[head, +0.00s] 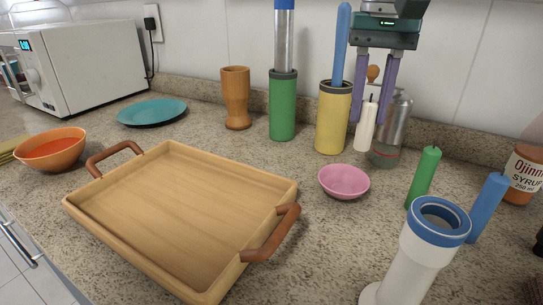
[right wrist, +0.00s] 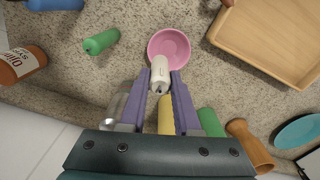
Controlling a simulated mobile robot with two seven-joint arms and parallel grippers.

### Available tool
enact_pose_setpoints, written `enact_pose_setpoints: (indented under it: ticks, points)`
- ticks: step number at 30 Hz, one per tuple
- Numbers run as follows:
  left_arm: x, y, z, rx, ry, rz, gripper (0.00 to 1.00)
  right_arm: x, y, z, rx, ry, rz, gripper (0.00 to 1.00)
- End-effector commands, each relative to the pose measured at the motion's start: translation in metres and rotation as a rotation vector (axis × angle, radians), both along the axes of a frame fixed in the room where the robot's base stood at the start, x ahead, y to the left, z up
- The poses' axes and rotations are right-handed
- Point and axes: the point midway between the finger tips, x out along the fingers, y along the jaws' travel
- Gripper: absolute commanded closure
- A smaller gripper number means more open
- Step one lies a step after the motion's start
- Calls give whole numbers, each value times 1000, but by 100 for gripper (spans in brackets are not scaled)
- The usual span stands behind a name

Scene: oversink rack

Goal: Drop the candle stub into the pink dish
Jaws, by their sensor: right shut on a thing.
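The white candle stub (head: 366,127) is held upright between the purple fingers of my right gripper (head: 373,108), above the counter. It shows its wick end in the right wrist view (right wrist: 160,74), where my right gripper (right wrist: 161,88) is shut on it. The pink dish (head: 344,181) is on the counter, in front of and left of the candle stub in the head view. In the right wrist view the empty dish (right wrist: 169,45) appears just beyond the stub, whose end overlaps its near rim. My left gripper is not in view.
A wooden tray (head: 170,208) lies left of the dish. A yellow holder (head: 332,125), a green holder (head: 283,108) and a glass bottle (head: 391,130) stand at the back. A green candle (head: 424,177) and a blue candle (head: 488,206) stand to the right. Counter around the dish is clear.

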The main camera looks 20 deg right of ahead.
Motion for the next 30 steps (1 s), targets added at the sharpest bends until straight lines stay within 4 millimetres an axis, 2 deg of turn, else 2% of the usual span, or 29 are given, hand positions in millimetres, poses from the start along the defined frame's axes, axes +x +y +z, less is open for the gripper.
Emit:
enact_pose_setpoints:
  ticks: [1, 7, 18, 19, 27, 30]
  points:
    - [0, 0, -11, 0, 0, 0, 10, 0, 0, -13, 1, 1, 0, 100]
    - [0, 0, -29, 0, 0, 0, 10, 0, 0, -36, 1, 1, 0, 100]
    - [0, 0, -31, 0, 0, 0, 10, 0, 0, -40, 1, 0, 0, 100]
    - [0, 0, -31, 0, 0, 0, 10, 0, 0, -40, 1, 1, 0, 66]
    - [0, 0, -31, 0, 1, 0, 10, 0, 0, -40, 1, 1, 0, 36]
    - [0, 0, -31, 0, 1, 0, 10, 0, 0, -40, 1, 1, 0, 34]
